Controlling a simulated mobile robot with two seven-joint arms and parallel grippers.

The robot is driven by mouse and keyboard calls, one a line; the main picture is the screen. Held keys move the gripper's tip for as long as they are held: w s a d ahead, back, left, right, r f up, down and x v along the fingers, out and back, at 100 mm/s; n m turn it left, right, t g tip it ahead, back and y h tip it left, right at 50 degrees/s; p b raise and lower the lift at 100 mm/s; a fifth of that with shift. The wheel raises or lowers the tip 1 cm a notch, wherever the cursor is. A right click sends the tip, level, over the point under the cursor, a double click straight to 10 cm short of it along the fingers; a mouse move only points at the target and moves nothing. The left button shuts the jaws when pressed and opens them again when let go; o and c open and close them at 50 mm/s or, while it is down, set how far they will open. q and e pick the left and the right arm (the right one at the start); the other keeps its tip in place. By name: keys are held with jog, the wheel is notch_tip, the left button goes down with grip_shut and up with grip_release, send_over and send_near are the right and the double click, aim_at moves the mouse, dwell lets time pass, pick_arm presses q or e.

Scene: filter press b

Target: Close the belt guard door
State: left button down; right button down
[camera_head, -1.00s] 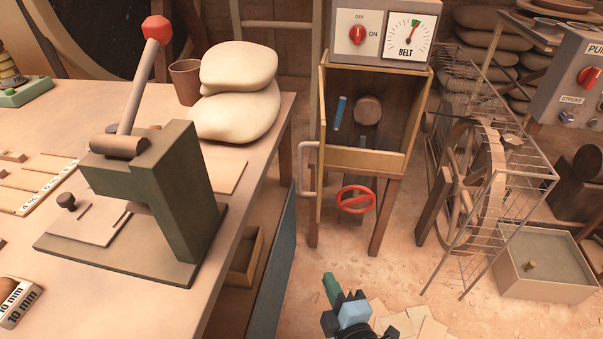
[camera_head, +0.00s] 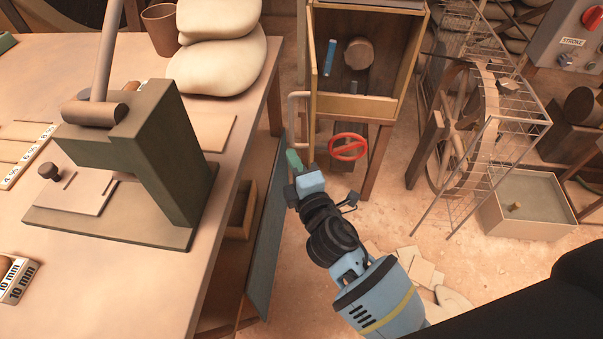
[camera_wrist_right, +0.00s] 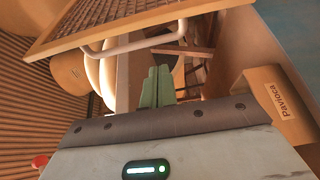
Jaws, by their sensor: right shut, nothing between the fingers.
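The belt guard door (camera_head: 312,80) stands open at the left side of the wooden guard box, seen nearly edge-on in the head view. Its pale bar handle (camera_head: 292,122) sticks out to the left. My right gripper (camera_head: 294,162) is shut and empty, with green fingertips near the handle's lower end; I cannot tell whether they touch. In the right wrist view the green fingers (camera_wrist_right: 157,86) are together, below the handle (camera_wrist_right: 140,42) and the door's mesh panel (camera_wrist_right: 110,18). My left gripper is out of view.
The open box (camera_head: 362,104) shows a blue tool and a round pulley inside. A red handwheel (camera_head: 348,147) sits below it. The workbench (camera_head: 225,175) with a press is close on the left. A wire cage (camera_head: 500,130) around a wheel stands right. Loose sheets lie on the floor.

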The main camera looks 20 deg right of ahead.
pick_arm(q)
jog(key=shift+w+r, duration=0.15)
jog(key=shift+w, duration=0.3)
pick_arm(e)
jog(key=w+d, duration=0.2)
jog(key=d, duration=0.1)
jog(key=shift+w+d, duration=0.3)
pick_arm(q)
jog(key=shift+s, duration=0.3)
pick_arm(e)
jog(key=shift+d, duration=0.1)
